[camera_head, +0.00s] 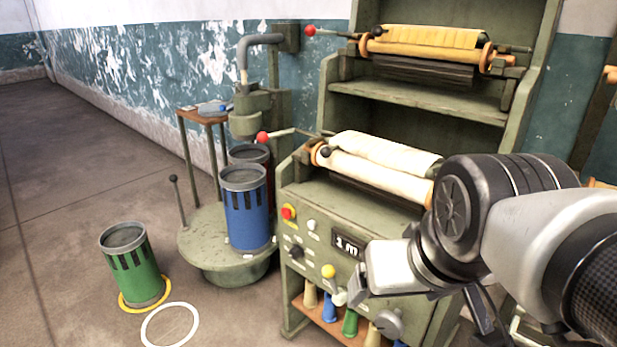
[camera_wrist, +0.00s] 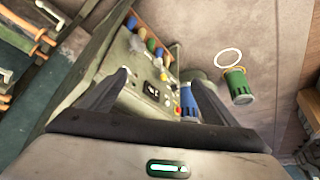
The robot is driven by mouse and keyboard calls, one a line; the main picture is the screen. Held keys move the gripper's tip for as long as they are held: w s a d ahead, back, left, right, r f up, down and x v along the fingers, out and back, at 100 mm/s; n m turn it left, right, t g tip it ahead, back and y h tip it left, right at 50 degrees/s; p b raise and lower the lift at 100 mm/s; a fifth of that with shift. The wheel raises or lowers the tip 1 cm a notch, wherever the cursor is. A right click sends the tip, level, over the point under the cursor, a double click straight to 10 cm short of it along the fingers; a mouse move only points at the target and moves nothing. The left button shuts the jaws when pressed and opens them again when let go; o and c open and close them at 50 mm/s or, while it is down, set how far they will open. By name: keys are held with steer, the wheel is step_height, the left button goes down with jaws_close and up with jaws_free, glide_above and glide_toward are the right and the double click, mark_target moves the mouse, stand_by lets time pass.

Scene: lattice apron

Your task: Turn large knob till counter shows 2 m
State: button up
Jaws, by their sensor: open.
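The grey-green machine's front panel (camera_head: 318,240) carries a counter (camera_head: 347,244) that reads 1 m. The large grey knob (camera_head: 389,323) is low on the panel's right side, below my gripper in the head view. In the wrist view a pale round shape, probably this knob (camera_wrist: 136,43), shows beyond the fingers, and the dark counter (camera_wrist: 150,90) sits between them. My gripper (camera_wrist: 155,80) is open and empty, in front of the panel and apart from the knob. My wrist and forearm hide the panel's right part in the head view.
A red button (camera_head: 288,212), a yellow knob (camera_head: 328,271) and small knobs share the panel. Coloured bobbins (camera_head: 350,322) stand on the shelf below. A lever with a red ball (camera_head: 263,137) juts left. Blue (camera_head: 245,208) and green (camera_head: 131,265) cans stand left; floor there is partly clear.

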steer(key=shift+f, duration=0.1)
stand_by(0.4)
steer(key=n+t+h+p, duration=0.6)
steer(key=n+h, duration=0.7)
steer(key=n, duration=1.3)
glide_toward(387, 328)
steer(key=shift+m+t, duration=0.3)
steer(key=shift+t, duration=0.3)
steer(key=b+x, duration=0.1)
steer(key=x, duration=0.3)
steer(key=b+x, duration=0.1)
steer(key=x, duration=0.3)
steer(key=b+x, duration=0.1)
steer(key=x, duration=0.3)
steer(key=shift+s+d+f, duration=0.1)
steer(key=shift+d+f, duration=0.05)
steer(key=shift+f, duration=0.2)
steer(key=c, duration=1.1)
